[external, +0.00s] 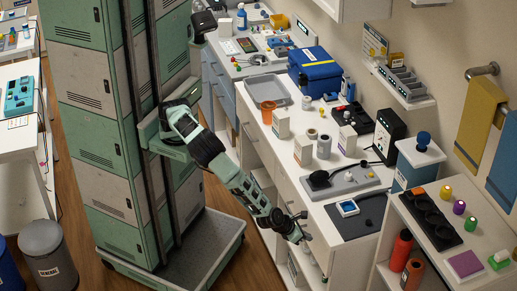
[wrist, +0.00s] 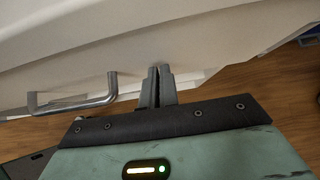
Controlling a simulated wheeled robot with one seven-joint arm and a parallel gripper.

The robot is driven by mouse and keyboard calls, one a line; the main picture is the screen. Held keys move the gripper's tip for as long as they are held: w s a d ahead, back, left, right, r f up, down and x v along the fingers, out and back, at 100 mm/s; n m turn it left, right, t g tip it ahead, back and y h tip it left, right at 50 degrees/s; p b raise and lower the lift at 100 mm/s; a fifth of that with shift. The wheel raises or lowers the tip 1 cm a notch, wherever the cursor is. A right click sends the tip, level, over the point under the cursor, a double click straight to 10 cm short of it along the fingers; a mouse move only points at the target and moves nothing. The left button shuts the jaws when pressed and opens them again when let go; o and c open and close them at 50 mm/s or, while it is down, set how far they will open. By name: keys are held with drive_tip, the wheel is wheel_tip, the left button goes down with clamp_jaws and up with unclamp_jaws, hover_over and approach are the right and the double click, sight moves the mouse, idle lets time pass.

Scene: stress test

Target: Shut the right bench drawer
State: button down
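My gripper (wrist: 160,72) shows in the wrist view with its two grey fingers together and nothing seen between them. The fingertips are at a pale drawer front (wrist: 210,62); I cannot tell whether they touch it. A metal bar handle (wrist: 72,98) is to the left of the fingers, apart from them. In the external view my gripper (external: 303,228) is low at the front of the white bench (external: 292,182), near its right end. My arm partly hides the bench front there, and how far the drawer stands out is hard to tell.
The bench top carries a grey tray with a black tool (external: 345,180), several containers and a blue case (external: 317,70). A shelf unit with bottles (external: 402,248) stands at right. Wooden floor (external: 195,275) shows beside the bench.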

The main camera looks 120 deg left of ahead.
drive_tip(key=s+d+f+v, duration=0.1)
drive_tip(key=f+v, duration=0.1)
drive_tip(key=v, duration=1)
drive_tip(key=shift+s+d+r, duration=0.3)
drive_tip(key=shift+s+d, duration=0.1)
